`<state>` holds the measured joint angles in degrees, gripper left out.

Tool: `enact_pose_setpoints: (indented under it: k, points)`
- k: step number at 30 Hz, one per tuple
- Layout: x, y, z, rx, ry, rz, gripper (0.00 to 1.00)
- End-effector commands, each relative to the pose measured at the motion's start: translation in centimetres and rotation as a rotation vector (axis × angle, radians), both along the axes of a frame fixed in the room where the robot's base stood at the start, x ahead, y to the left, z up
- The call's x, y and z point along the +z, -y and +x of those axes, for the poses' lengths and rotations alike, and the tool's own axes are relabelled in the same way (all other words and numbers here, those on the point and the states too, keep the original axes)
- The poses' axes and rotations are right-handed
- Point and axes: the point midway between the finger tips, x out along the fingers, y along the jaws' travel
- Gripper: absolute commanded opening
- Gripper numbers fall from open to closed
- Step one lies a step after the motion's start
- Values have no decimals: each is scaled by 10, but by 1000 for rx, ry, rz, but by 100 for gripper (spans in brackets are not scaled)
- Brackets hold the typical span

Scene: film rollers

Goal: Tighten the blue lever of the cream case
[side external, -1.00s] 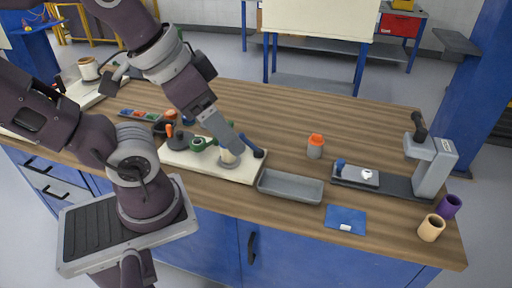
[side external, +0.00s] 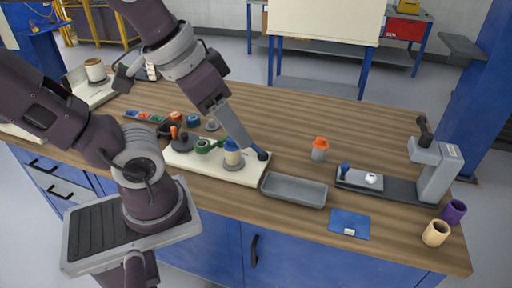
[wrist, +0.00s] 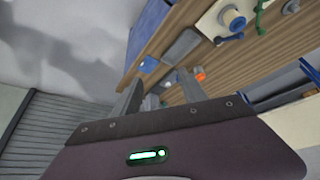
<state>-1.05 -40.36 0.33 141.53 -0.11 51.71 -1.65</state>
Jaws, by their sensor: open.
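The case also shows at the top of the wrist view (wrist: 231,19).
A blue card (side external: 348,223) and a grey press (side external: 436,168) are further right. The back middle of the table is clear.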

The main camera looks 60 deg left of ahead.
Motion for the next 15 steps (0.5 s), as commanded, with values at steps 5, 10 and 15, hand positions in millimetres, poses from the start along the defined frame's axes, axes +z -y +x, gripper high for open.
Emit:
enact_pose_setpoints:
  k: [5, 10, 15]
  points:
    - [6, -44, 78, 390, -148, -129, 48]
    - [-41, -141, 161, 917, -306, -247, 48]
    - [-139, -252, 191, 1419, -435, -297, 48]
